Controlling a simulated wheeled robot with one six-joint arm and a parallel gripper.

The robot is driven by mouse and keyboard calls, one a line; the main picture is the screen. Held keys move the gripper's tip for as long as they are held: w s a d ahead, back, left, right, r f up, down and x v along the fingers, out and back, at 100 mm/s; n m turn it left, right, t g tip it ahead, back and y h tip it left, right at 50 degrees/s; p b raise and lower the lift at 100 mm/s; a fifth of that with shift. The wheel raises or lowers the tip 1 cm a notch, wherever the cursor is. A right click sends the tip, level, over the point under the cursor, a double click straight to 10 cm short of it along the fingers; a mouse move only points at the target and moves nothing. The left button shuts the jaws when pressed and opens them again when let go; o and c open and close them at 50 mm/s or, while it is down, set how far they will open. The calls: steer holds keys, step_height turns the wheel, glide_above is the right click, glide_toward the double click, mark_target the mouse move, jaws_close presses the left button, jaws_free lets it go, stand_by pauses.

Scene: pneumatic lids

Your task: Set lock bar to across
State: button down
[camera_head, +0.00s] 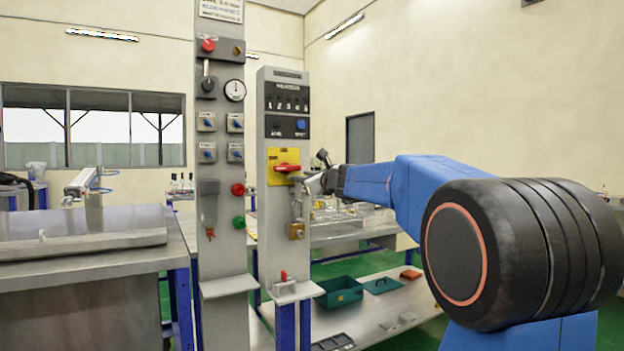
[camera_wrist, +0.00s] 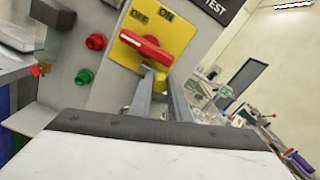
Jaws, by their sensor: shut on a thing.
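My gripper (camera_head: 303,180) reaches in from the right to the front of the grey switch column, just below the red rotary handle (camera_head: 288,168) on its yellow plate (camera_head: 275,156). In the wrist view, the two fingers of my gripper (camera_wrist: 161,88) close around a small yellow piece (camera_wrist: 159,80), which seems to be the end of the lock bar. The rest of the bar is hidden by the fingers. The red handle (camera_wrist: 147,47) lies slanted just above the fingertips, on the plate (camera_wrist: 178,30) marked ON and OFF. A brass padlock-like block (camera_head: 297,231) sits lower on the column.
A second grey column (camera_head: 221,262) with knobs, a gauge and buttons stands close on the left. A small ledge with a red lever (camera_head: 284,276) is below. Benches stand behind, with a green bin (camera_head: 340,292) on a low shelf.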

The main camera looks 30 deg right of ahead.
steer(key=shift+a, duration=0.1)
steer(key=c, duration=1.6)
jaws_free()
steer(key=shift+a, duration=0.15)
steer(key=shift+c, duration=0.2)
steer(key=s, duration=1.7)
steer(key=shift+s+d, duration=0.2)
steer(key=shift+d, duration=0.15)
